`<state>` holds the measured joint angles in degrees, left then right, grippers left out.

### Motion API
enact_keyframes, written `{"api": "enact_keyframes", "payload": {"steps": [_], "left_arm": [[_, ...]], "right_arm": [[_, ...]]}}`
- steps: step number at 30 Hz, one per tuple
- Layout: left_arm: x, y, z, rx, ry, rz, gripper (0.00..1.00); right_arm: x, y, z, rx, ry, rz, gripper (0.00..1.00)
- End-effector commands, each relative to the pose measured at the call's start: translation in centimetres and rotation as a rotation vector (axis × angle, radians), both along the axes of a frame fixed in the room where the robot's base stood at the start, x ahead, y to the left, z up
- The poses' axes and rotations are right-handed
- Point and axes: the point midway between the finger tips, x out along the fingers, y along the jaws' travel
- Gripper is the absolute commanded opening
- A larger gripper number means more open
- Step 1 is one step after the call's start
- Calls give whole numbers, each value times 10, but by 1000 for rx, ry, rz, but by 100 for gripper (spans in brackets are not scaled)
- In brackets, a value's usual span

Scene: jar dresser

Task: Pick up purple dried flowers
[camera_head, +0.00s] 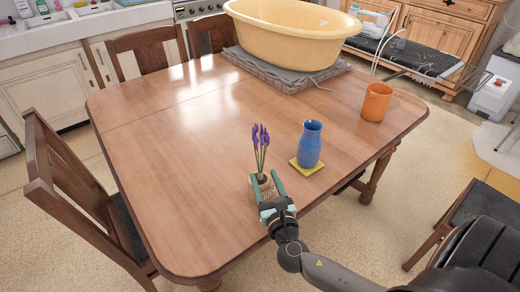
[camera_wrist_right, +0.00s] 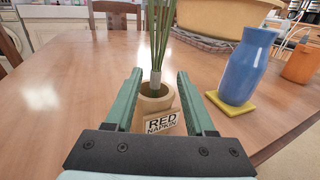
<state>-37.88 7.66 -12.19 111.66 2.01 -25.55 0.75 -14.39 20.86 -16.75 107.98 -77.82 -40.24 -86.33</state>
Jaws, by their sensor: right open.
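The purple dried flowers (camera_head: 261,141) stand upright on green stems in a small tan pot near the front edge of the wooden table. In the right wrist view the green stems (camera_wrist_right: 159,40) rise from the pot (camera_wrist_right: 156,103), and the blooms are out of the picture. A label reading "RED NAPKIN" (camera_wrist_right: 162,124) shows at the pot's front. My right gripper (camera_head: 264,186) is open and low at the pot, its two green fingers (camera_wrist_right: 157,85) on either side of the pot in the picture. I cannot tell whether they touch it. My left gripper is not in view.
A blue vase (camera_head: 309,144) on a yellow coaster (camera_head: 306,165) stands right of the flowers. An orange cup (camera_head: 376,102) is farther right, and a large yellow basin (camera_head: 290,35) sits at the back. The table's left side (camera_head: 165,140) is clear. Chairs surround it.

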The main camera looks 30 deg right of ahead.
Motion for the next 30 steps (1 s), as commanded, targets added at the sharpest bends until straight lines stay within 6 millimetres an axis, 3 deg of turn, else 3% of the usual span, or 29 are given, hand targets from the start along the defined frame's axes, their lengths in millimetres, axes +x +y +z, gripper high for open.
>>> {"api": "enact_keyframes", "payload": {"steps": [5, 15, 24, 30], "left_arm": [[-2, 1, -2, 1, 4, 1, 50], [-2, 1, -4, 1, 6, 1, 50], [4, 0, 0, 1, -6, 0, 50], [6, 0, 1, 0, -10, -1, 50]], "right_arm": [[11, -3, -1, -1, -1, -1, 55], [53, -13, -7, -1, -2, 1, 55], [57, -14, -8, 0, 0, 1, 55], [57, -14, -8, 0, 0, 1, 32]]}}
